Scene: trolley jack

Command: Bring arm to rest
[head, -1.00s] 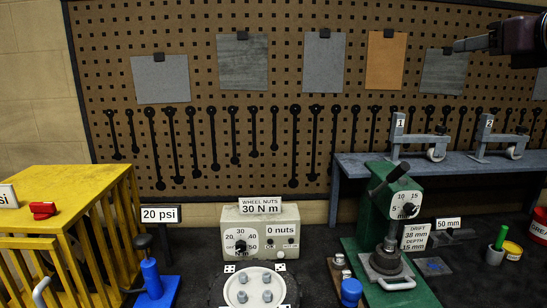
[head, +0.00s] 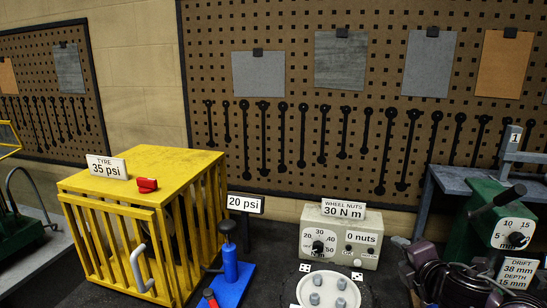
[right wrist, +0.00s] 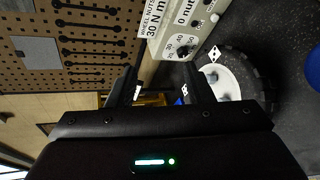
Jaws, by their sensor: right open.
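My right gripper (head: 410,262) is low at the right of the head view, with my dark arm behind it. It is just right of the wheel hub and in front of the wheel nuts box (head: 341,235). In the right wrist view its two fingers stand apart and the gripper (right wrist: 165,72) is open, with nothing seen between them. The wheel hub (right wrist: 218,84) and the wheel nuts box (right wrist: 185,38) show beyond the fingers. My left gripper is in neither view.
A yellow cage (head: 120,215) with a red item (head: 147,185) stands left. A blue tool (head: 229,268) stands between the cage and the hub (head: 330,290). A green press (head: 500,225) and a blue-grey bench (head: 455,182) are at the right. A pegboard (head: 350,120) closes the back.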

